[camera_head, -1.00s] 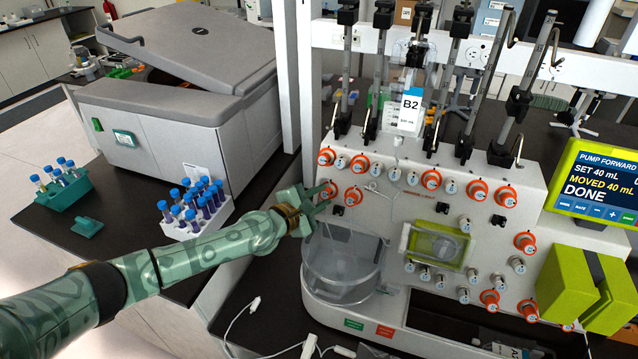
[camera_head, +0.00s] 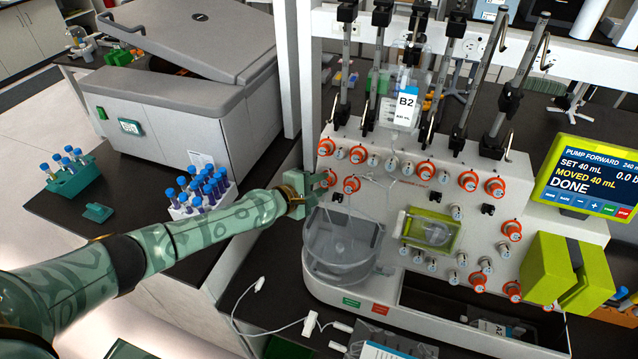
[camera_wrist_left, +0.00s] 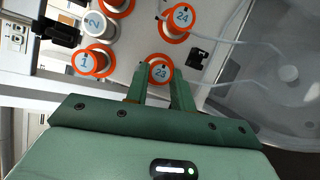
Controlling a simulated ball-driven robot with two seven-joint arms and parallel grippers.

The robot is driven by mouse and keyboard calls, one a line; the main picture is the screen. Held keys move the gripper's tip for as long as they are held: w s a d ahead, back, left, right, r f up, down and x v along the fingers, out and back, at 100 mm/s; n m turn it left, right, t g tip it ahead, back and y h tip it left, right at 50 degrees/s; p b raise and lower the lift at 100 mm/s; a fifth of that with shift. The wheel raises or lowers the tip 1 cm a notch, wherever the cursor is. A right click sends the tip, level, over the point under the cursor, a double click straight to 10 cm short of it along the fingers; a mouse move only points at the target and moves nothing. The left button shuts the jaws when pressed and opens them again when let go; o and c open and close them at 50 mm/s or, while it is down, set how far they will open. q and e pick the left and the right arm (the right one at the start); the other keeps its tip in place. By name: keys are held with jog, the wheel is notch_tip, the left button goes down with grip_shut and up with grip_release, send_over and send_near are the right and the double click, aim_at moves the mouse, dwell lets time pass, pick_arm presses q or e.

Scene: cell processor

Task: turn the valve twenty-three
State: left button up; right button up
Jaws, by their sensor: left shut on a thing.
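Valve twenty-three is an orange-rimmed knob (camera_wrist_left: 160,68) marked 23 in the left wrist view. In the head view my left gripper (camera_head: 318,181) reaches the panel's left edge, and the fingers partly hide the knob. Valve 24 (camera_wrist_left: 180,20) is close beside it, and valve 1 (camera_wrist_left: 95,62) is on its other side. My right gripper is not in view.
A clear round chamber (camera_head: 340,245) lies just below the gripper. Thin tubing runs close by across the panel. A grey centrifuge (camera_head: 175,100) and a white rack of blue-capped tubes (camera_head: 228,192) stand left. The pump screen (camera_head: 590,180) reads DONE.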

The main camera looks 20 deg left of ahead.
pick_arm(q)
jog(key=shift+f, duration=0.1)
jog(key=o, duration=1)
jog(key=p+v, duration=0.4)
jog(key=v, duration=1.2)
jog(key=shift+s, duration=0.2)
